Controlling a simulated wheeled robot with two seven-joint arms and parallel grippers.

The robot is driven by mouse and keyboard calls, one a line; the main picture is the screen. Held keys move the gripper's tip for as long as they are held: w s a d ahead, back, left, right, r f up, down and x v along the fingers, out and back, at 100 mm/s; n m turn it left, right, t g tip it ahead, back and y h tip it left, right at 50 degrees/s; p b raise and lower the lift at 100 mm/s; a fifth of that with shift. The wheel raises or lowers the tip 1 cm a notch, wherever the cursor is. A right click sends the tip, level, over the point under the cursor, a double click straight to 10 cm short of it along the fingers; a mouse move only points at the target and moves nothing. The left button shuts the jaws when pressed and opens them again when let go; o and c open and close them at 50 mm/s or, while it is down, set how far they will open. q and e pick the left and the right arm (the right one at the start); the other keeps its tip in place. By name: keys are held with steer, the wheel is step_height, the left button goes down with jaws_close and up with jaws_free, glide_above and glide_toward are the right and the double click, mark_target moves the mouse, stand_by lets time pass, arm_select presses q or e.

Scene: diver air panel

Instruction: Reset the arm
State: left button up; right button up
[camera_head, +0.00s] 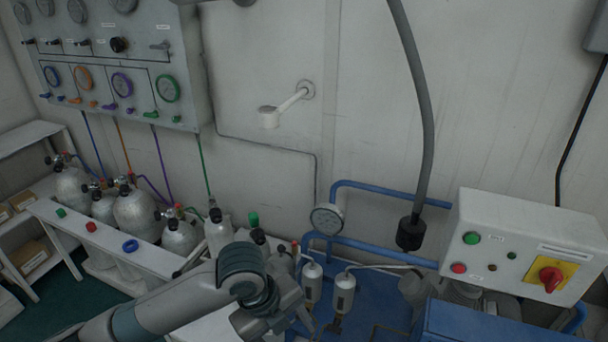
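My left arm (175,305) reaches in from the lower left, and its wrist (268,312) is at the bottom middle, in front of the bench with the cylinders and the blue compressor area. The fingers of my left gripper cannot be made out clearly against the dark parts beside the wrist, so I cannot tell whether they are open or hold anything. My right arm and gripper are not in view.
A gauge panel (115,65) with coloured valves hangs at the upper left, above several silver cylinders (135,215). A grey hose (418,90) hangs at right of centre. A control box (520,245) with a red switch (550,279) stands at the right. The upper middle wall is mostly clear.

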arm_select(q)
steer(key=s+f+n+t+h, duration=0.2)
steer(key=s+f+n, duration=0.4)
steer(key=n, duration=0.7)
steer(key=s+a+f+n+t+y, duration=0.1)
steer(key=s+a+f+n+y, duration=0.25)
steer(key=s+a+n, duration=0.5)
steer(key=s+a+f+n+y, duration=0.2)
steer(key=s+a+f+n, duration=0.35)
steer(key=a, duration=0.55)
step_height(320, 180, down, 27)
steer(key=s+g, duration=0.1)
steer(key=s+a+f+g, duration=0.1)
steer(key=s+a+f, duration=0.2)
steer(key=s+f, duration=1.5)
steer(key=shift+s+f+g, duration=0.2)
steer(key=shift+f+g, duration=0.05)
steer(key=shift+g, duration=0.05)
